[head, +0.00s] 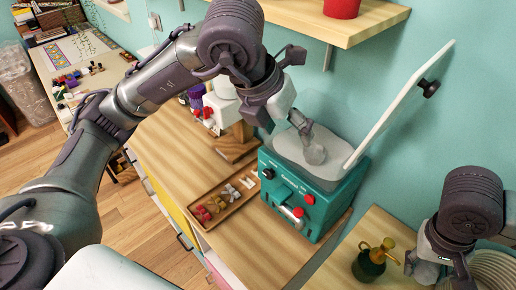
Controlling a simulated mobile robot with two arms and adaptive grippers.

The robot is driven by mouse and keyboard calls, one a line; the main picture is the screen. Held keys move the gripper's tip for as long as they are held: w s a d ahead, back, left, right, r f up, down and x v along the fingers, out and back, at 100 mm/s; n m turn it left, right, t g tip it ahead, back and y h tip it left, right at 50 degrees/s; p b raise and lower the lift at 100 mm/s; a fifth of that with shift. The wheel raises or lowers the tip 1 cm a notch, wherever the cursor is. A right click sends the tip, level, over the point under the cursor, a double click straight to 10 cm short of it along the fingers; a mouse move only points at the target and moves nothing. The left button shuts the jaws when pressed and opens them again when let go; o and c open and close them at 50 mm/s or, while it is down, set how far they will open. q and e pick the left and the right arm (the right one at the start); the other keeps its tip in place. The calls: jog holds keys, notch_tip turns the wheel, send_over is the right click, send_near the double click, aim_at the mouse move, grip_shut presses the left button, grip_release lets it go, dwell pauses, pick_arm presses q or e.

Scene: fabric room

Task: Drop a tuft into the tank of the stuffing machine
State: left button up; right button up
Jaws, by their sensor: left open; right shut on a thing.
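The stuffing machine (285,200) is a teal box with red knobs on its front. The tank (283,150) on its top is pale grey and see-through, and the white lid (400,105) stands tilted open at the right. My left gripper (296,112) is open, above and partly in front of the tank. A pale grey lobe (314,152) shows at the tank; I cannot tell whether it is a fingertip or a tuft. Small red, tan, grey and white tufts (203,213) lie in a wooden tray. My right gripper (434,264) is shut at the lower right; its held thing cannot be made out.
The wooden tray (222,212) sits left of the machine. A dark green jug (369,266) with a brass top stands beside my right gripper. A white machine (228,115) stands behind my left arm. A shelf (350,22) with a red pot (342,7) hangs above.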

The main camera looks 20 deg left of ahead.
jog(key=shift+a+f+b, duration=0.1)
jog(key=shift+f+b, duration=0.5)
jog(key=shift+f, duration=0.3)
pick_arm(q)
jog(key=s+a, duration=0.3)
jog(key=s, duration=0.2)
jog(key=shift+a, duration=0.2)
pick_arm(e)
jog(key=shift+f, duration=0.1)
pick_arm(q)
jog(key=shift+s, duration=0.1)
pick_arm(e)
jog(key=shift+s, duration=0.1)
